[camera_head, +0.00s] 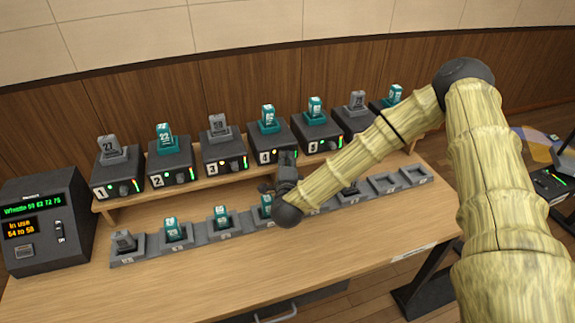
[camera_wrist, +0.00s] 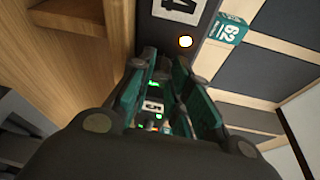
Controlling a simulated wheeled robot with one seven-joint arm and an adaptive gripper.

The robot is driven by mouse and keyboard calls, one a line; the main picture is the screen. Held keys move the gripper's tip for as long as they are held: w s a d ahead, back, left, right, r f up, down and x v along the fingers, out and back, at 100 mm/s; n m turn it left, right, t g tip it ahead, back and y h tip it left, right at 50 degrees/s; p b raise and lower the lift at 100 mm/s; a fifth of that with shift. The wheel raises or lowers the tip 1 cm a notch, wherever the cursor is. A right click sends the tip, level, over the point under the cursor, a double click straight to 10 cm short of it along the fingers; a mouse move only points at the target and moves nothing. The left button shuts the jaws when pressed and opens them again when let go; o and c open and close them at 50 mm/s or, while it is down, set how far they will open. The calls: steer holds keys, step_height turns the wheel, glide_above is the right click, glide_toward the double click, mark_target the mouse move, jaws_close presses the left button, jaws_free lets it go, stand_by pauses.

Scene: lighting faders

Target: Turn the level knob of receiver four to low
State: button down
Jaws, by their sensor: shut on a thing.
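Receiver four (camera_head: 258,145) is a dark box marked 4 on the raised shelf, with a teal pack on top. In the wrist view its label and a lit amber lamp (camera_wrist: 185,41) show above my fingers. My gripper (camera_head: 287,160) is at the right part of that receiver's front in the head view. In the wrist view my gripper (camera_wrist: 166,68) has its teal-padded fingers closed together on something at the receiver's front, where the level knob sits. The knob is hidden by the fingers, so its setting cannot be read.
Similar numbered receivers stand either side, including receiver three (camera_head: 222,152) and receiver five (camera_head: 316,137). A row of grey slots (camera_head: 200,236) lies in front, some holding packs. A display console (camera_head: 48,215) stands at the left. The table's front (camera_head: 190,275) is clear.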

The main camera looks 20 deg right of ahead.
steer(key=shift+f+n+h+b, duration=0.15)
steer(key=shift+n+h+b, duration=0.25)
steer(key=shift+n, duration=0.3)
steer(key=c, duration=1.6)
jaws_free()
steer(key=v, duration=1.2)
steer(key=shift+d+f, duration=0.15)
